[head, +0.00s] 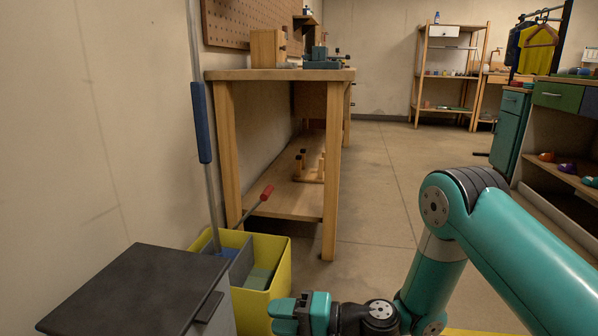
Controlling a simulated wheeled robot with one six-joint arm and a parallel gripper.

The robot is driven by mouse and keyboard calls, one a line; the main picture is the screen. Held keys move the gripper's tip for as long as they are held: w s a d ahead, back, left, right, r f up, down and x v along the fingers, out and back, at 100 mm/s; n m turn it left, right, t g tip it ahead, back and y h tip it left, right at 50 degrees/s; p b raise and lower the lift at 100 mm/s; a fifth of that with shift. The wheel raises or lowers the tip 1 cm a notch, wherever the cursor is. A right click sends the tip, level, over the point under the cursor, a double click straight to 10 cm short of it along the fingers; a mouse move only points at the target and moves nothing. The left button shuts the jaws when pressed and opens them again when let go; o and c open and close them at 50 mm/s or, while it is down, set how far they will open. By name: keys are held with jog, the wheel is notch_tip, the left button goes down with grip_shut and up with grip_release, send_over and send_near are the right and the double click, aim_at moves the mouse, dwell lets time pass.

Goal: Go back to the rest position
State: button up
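My gripper (283,316) is at the bottom of the head view, pointing left at the end of my teal arm. It is low, in front of the right part of a yellow bin in the picture, and part of it is cut off by the lower edge. I cannot tell whether its fingers are open or shut. I see nothing clearly held in it. Whether it touches the bin cannot be told.
A dark-topped unit (130,290) stands front left. A wooden workbench (228,150) is behind. Open floor (375,190) lies mid-picture; shelves stand at right.

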jog(key=b+x, duration=0.2)
jog(key=x, duration=1.1)
jog(key=shift+a+b, duration=0.2)
jog(key=shift+b, duration=0.15)
jog(key=shift+r, duration=0.1)
